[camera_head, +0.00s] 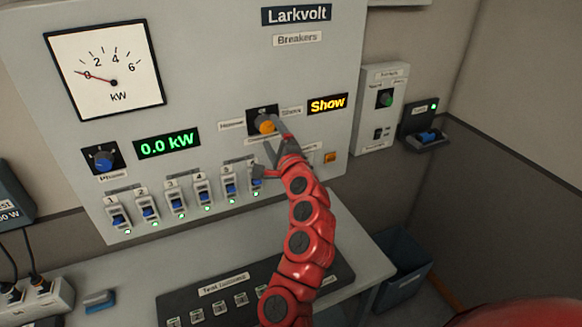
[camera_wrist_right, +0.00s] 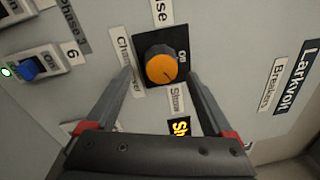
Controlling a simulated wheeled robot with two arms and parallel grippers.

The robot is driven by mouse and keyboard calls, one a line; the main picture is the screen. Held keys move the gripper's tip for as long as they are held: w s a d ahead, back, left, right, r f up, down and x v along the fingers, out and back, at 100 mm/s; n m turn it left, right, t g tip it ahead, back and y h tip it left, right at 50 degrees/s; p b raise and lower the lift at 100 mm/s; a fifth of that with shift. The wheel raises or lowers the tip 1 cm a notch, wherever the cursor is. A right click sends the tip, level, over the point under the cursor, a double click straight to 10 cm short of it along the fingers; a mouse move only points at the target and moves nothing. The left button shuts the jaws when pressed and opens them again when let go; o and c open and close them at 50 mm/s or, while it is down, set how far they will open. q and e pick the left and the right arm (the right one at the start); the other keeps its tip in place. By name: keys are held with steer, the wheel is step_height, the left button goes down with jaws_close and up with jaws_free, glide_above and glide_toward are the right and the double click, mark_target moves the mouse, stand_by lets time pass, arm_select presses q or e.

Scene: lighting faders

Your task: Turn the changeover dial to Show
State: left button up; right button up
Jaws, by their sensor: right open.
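The changeover dial (camera_head: 266,126) is an orange-faced knob on a black plate on the grey panel, with a label reading Show to its right. The display (camera_head: 327,103) beside it reads Show in yellow. In the right wrist view the dial (camera_wrist_right: 164,66) sits between and just beyond the fingertips; the Show label (camera_wrist_right: 176,99) is below it. A small mark shows on its face, too faint to read its direction surely. My right gripper (camera_head: 277,140) is open, fingers on either side of the dial, with no clear contact. My left gripper is not in view.
Several blue-tipped breaker switches (camera_head: 178,203) line the panel's lower part, below a green 0.0 kW display (camera_head: 167,143). A blue Phase knob (camera_head: 102,160) is at left, a kW meter (camera_head: 105,70) above. A small box with a green knob (camera_head: 384,99) hangs at right.

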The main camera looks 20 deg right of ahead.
steer(key=s+p, duration=0.9)
steer(key=s, duration=0.5)
steer(key=shift+s+f+p, duration=0.3)
steer(key=shift+s+f, duration=0.05)
steer(key=shift+f, duration=0.05)
